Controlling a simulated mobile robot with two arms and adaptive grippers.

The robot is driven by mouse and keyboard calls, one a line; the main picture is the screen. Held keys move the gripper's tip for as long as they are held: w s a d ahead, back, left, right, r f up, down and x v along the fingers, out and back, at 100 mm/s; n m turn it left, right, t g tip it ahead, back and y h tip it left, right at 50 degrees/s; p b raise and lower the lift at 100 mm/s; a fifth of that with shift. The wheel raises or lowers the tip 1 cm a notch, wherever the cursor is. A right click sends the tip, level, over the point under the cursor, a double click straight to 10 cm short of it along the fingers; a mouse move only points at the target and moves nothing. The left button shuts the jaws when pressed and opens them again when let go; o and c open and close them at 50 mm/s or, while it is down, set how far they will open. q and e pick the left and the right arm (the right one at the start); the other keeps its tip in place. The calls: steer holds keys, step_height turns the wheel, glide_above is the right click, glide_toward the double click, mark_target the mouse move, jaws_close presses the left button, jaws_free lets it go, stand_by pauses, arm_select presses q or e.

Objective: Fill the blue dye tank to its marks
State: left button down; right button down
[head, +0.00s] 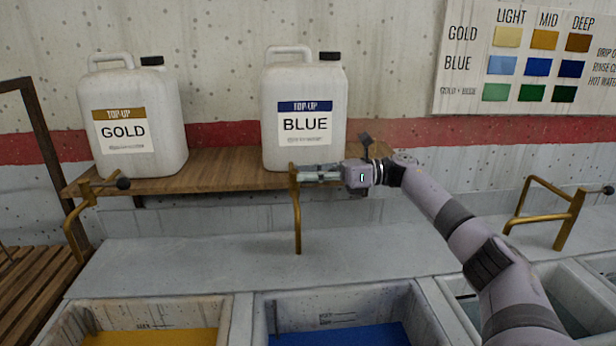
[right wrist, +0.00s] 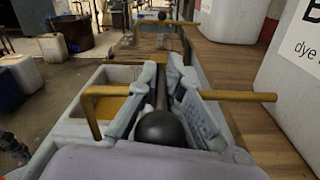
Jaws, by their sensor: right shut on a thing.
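The blue dye tank (head: 276,318) is at the bottom middle of the head view, with blue dye (head: 345,336) in it. Marks (head: 338,318) show on its back wall, above the dye surface; its front is cut off. The brass tap (head: 297,222) stands above the tank, and no stream shows from its spout. My right gripper (head: 304,173) is at the tap's top, shut on the tap lever. In the right wrist view its fingers lie on both sides of the lever's dark rod, with the black knob (right wrist: 168,130) towards the camera. My left gripper is out of view.
A blue top-up jug (head: 304,120) and a gold one (head: 135,125) stand on a wooden shelf (head: 225,172). The gold tank (head: 160,312) is at the left with its own tap (head: 78,215). Another tap (head: 550,210) is at the right. A colour chart (head: 530,60) hangs behind.

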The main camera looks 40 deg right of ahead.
steer(key=shift+d+r, duration=0.1)
steer(key=shift+r, duration=0.1)
steer(key=c, duration=1.7)
jaws_free()
steer(key=shift+f, duration=0.15)
steer(key=v, duration=1.2)
